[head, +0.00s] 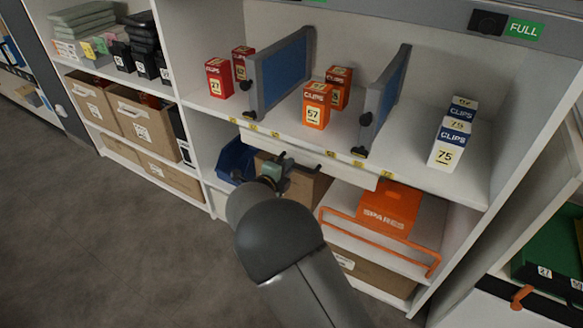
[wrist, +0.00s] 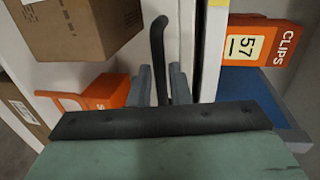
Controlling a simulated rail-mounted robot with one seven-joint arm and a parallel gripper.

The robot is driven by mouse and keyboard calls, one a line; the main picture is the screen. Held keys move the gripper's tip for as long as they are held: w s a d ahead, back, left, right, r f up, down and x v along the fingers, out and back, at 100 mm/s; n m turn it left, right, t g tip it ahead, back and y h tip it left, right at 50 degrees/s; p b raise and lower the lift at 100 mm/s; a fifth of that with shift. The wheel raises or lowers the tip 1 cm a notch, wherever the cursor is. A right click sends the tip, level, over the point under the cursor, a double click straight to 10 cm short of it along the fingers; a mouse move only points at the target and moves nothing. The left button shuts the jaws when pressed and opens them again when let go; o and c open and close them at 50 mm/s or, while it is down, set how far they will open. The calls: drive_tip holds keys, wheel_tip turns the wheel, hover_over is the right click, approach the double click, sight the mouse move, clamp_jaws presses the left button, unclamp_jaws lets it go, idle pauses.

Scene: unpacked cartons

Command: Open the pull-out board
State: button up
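The pull-out board (head: 318,158) is a white panel with a pale front, just under the shelf with the clip boxes. In the wrist view its white front (wrist: 208,50) runs up and down beside the handle. The dark, bent bar handle (wrist: 158,42) stands at this front. My gripper (head: 284,165) is at the board's left half in the head view. The dark palm edge hides the fingers' lower parts.
Above, orange clip boxes (head: 316,105) and blue dividers (head: 281,72) stand on the shelf. Below are a cardboard box (head: 306,186), a blue bin (head: 236,160) and an orange SPARES box (head: 388,208) with an orange rail (head: 375,247). Open floor (head: 120,240) lies left.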

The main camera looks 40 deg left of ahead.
drive_tip(key=shift+x, duration=1.3)
